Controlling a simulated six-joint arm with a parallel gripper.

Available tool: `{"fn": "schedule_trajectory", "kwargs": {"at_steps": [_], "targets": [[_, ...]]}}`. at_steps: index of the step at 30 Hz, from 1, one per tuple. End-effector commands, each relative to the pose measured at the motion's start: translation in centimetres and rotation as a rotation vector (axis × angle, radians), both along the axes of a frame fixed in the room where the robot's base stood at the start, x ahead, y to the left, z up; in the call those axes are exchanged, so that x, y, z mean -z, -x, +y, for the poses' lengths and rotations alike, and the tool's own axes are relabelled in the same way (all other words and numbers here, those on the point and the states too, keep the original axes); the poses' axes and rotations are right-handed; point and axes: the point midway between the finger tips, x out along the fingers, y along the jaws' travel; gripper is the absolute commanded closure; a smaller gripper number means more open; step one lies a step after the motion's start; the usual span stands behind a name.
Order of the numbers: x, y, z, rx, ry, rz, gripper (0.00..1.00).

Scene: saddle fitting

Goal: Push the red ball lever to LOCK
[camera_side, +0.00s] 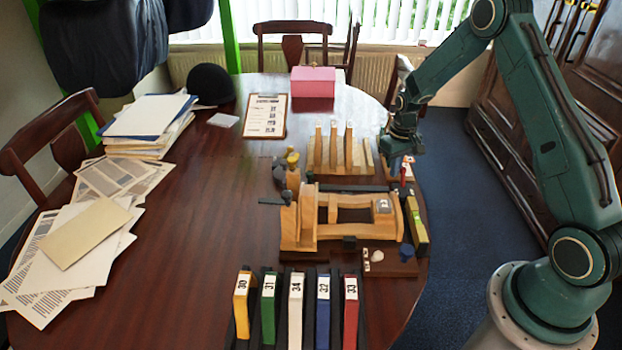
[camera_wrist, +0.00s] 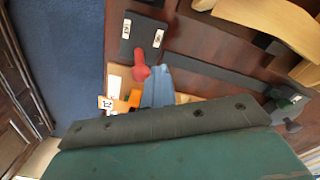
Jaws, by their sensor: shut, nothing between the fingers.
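The red ball lever (camera_wrist: 140,72) shows in the wrist view, its red knob beside a dark block with two white labels (camera_wrist: 143,37); I cannot read the labels. In the side view the red lever (camera_side: 407,171) is a small red patch at the right end of the wooden fixture. My gripper (camera_side: 396,160) is low beside it, pointing down, shut and empty. In the wrist view my gripper (camera_wrist: 157,86) appears as a blue tip just right of the red knob, very close to it. I cannot tell whether they touch. The lever's base is partly hidden.
The wooden saddle fixture (camera_side: 345,232) stands on a dark board left of and nearer than my gripper. Upright wooden slats (camera_side: 334,145) stand close to its left. Numbered blocks (camera_side: 296,310) line the front. The table's right edge is close by.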

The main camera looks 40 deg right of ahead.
Motion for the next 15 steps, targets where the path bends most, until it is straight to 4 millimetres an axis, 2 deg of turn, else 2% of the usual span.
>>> {"fn": "schedule_trajectory", "kwargs": {"at_steps": [1, 6, 15], "targets": [[0.55, 0.59, -0.33, 0.009, 0.002, 0.013, 1.00], [0.61, 0.90, -0.55, 0.008, 0.001, 0.014, 1.00], [0.37, 0.70, -0.52, 0.004, 0.001, 0.008, 1.00]]}}
